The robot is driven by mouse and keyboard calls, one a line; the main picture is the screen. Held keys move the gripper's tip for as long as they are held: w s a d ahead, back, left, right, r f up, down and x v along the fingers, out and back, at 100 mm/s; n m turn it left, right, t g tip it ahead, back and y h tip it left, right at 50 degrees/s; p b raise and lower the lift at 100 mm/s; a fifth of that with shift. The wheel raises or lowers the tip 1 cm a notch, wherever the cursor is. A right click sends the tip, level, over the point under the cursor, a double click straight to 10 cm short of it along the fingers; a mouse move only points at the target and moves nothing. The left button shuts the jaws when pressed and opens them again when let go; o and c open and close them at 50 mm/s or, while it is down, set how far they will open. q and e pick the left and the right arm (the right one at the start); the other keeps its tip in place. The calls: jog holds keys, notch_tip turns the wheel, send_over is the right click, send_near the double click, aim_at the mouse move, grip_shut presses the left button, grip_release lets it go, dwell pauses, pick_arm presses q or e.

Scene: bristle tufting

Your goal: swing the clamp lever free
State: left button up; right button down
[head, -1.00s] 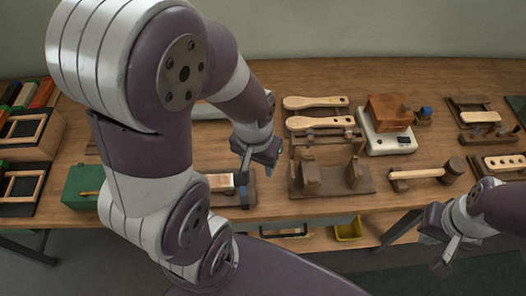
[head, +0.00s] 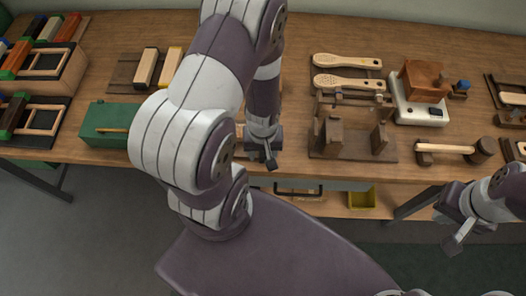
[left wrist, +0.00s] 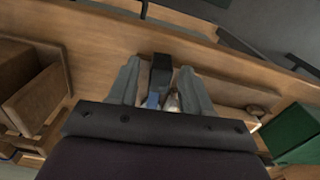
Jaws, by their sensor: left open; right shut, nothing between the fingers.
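My left gripper (head: 262,150) is low over the front part of the bench, left of the wooden fixture with two uprights (head: 350,143). In the left wrist view its two grey fingers (left wrist: 158,67) are apart. A dark, block-ended bar, probably the clamp lever (left wrist: 161,75), stands between them. I cannot tell whether either finger touches it. A small blue piece (left wrist: 152,100) and a pale piece (left wrist: 172,103) show beneath. My arm hides most of the clamp in the head view. My right gripper (head: 460,228) is shut and empty, in front of the bench at the right.
A green box (head: 105,125) lies left of my left arm. A mallet (head: 450,149), a scale (head: 416,108) with a brown block (head: 425,79), and two wooden brush bodies (head: 347,71) are to the right. A yellow bin (head: 361,198) sits below the bench top.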

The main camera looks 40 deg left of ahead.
pick_arm(q)
jog(key=shift+f, duration=0.25)
grip_shut()
jog(key=shift+s+a+r+m+p, duration=0.1)
jog(key=shift+r+m+p, duration=0.05)
jog(key=shift+m+p, duration=0.15)
jog(key=shift+s+a+m, duration=0.1)
jog(key=shift+a+m, duration=0.2)
jog(key=shift+d, duration=0.1)
pick_arm(e)
jog(key=shift+s+a+r, duration=0.2)
jog(key=shift+a+r, duration=0.1)
pick_arm(q)
jog(key=shift+c, duration=1)
grip_release()
jog(key=shift+o, duration=1)
pick_arm(e)
jog(key=shift+a, duration=0.1)
